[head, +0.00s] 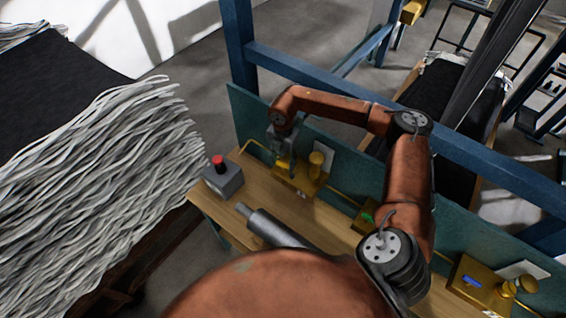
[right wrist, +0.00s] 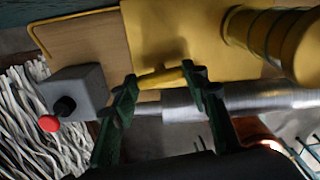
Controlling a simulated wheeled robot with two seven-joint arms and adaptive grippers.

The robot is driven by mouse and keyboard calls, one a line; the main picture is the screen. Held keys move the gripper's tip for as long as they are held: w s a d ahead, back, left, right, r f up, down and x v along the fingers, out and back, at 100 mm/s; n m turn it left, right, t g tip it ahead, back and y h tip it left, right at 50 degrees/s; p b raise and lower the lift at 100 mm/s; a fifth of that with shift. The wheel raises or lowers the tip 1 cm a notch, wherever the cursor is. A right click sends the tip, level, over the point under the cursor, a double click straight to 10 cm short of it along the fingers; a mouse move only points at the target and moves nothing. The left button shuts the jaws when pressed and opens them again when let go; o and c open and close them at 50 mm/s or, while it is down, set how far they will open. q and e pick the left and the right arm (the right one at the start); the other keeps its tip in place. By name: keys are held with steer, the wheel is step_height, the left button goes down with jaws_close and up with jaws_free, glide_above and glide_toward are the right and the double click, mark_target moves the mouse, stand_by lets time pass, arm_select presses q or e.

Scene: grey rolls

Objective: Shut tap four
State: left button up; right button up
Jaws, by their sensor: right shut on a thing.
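A brass tap block with a round upright knob (head: 315,165) stands at the left end of the wooden bench. My right gripper (head: 283,160) reaches down to the left side of this block from above. In the right wrist view, the green fingers of my right gripper (right wrist: 160,82) are closed on a small yellow tap handle (right wrist: 158,76), one finger at each end. The handle lies across, slightly tilted, in front of the yellow block (right wrist: 165,30). A ribbed yellow knob (right wrist: 270,38) stands to its right. I cannot read a number on any tap. My left gripper is not in view.
A grey box with a red button (head: 219,162) stands left of the tap. More brass taps, one with a green mark (head: 368,216) and one with a blue mark (head: 471,281), stand further right along the teal panel (head: 245,110). Pale strands (head: 110,180) hang at the left.

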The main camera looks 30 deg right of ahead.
mark_target(282, 164)
steer(key=shift+m, duration=0.5)
steer(key=o, duration=1.2)
steer(key=shift+c, duration=0.2)
step_height(282, 164, up, 12)
steer(key=shift+a, duration=0.15)
